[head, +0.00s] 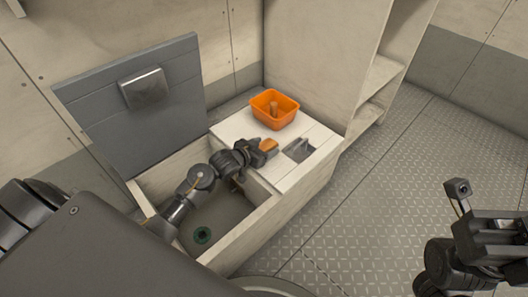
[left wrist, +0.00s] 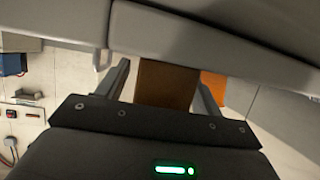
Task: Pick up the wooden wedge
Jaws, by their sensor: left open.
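The wooden wedge (head: 269,145) is an orange-brown block at the white bench top, right at my left gripper (head: 265,149). In the left wrist view the wedge (left wrist: 166,84) shows as a brown block between the two spread fingers, with a gap to at least the right finger. My left gripper is open around it. The wedge's underside and its contact with the bench are hidden. My right gripper (head: 458,190) is at the right edge of the head view, far from the wedge, and its jaws do not show clearly.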

